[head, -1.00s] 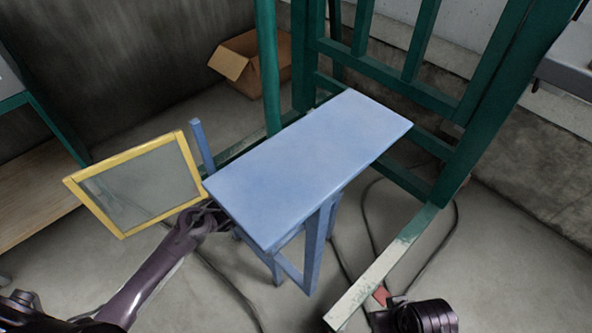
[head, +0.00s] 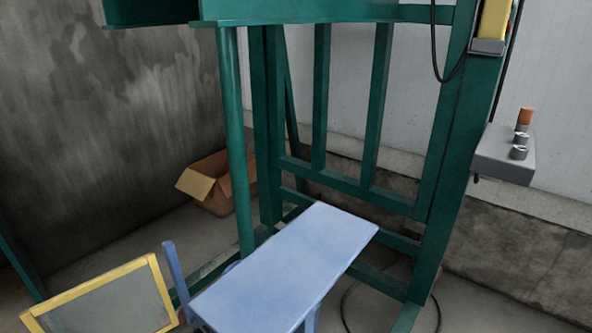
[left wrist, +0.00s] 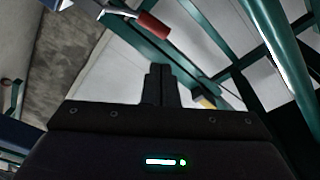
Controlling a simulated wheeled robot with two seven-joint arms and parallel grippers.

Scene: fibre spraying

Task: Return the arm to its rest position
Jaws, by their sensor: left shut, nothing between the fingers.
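My left gripper (left wrist: 158,84) shows in the left wrist view with its two dark fingers together and nothing between them. It points toward the pale wall and green frame, with open space beyond the fingertips. Neither of my arms shows in the head view now. My right gripper is in no view.
A blue table (head: 285,270) stands at the lower middle before a green steel frame (head: 433,130). A yellow-framed screen (head: 100,275) is at lower left. An open cardboard box (head: 205,185) lies behind. A grey shelf (head: 505,155) juts out at right.

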